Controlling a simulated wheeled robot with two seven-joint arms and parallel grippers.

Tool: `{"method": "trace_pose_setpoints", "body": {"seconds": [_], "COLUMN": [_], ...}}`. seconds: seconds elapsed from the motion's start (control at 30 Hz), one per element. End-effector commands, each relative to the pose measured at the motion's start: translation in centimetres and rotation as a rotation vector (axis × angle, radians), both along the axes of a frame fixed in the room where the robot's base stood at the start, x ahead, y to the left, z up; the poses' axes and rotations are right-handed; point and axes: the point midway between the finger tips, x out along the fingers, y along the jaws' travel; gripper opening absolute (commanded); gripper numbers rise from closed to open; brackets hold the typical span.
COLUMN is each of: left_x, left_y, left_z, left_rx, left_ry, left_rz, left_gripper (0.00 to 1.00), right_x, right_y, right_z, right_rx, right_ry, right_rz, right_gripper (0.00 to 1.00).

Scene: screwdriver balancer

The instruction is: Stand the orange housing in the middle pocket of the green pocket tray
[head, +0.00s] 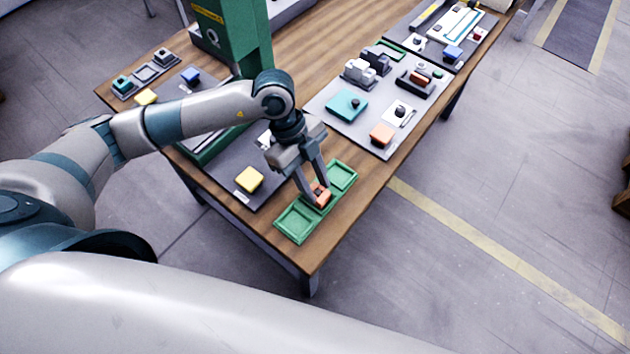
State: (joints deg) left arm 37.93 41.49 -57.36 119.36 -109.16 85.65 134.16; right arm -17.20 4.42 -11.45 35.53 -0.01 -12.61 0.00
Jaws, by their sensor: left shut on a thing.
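The green pocket tray (309,234) lies near the front corner of the wooden table, its row of pockets running from lower left to upper right. My left gripper (316,198) points down over the tray's middle and is shut on the orange housing (322,196). The housing is at the middle pocket, between the two empty end pockets. The fingers partly hide it, so I cannot tell whether it rests on the pocket floor. My right gripper is not in view.
A yellow block (249,180) sits on a grey mat left of the tray. Another grey mat behind holds a teal block (346,106), an orange block (382,134) and several other parts. A green machine column (232,40) rises at the back. The table edge is close to the tray.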

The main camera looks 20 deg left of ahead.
Motion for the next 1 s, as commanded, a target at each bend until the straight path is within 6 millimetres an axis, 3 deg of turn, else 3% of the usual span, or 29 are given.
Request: {"method": "trace_pose_setpoints", "body": {"seconds": [0.23, 0.27, 0.33, 0.77, 1.0], "left_x": [0.0, 0.0, 0.0, 0.1, 0.4], "left_y": [0.0, 0.0, 0.0, 0.1, 0.9], "left_z": [0.0, 0.0, 0.0, 0.3, 2.2], "left_rx": [0.0, 0.0, 0.0, 0.0, -0.001], "left_ry": [0.0, 0.0, 0.0, -0.001, -0.004], "left_rz": [0.0, 0.0, 0.0, -0.001, 0.001], "left_gripper": [0.04, 0.35, 0.52, 0.52, 0.52], "right_x": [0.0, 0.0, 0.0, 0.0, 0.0], "right_y": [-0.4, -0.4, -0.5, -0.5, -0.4], "right_z": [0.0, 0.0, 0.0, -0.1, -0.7], "right_rx": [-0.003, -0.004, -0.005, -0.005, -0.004], "right_ry": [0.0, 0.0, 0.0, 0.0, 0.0], "right_rz": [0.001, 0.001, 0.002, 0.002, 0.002], "right_gripper": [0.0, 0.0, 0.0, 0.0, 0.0]}}
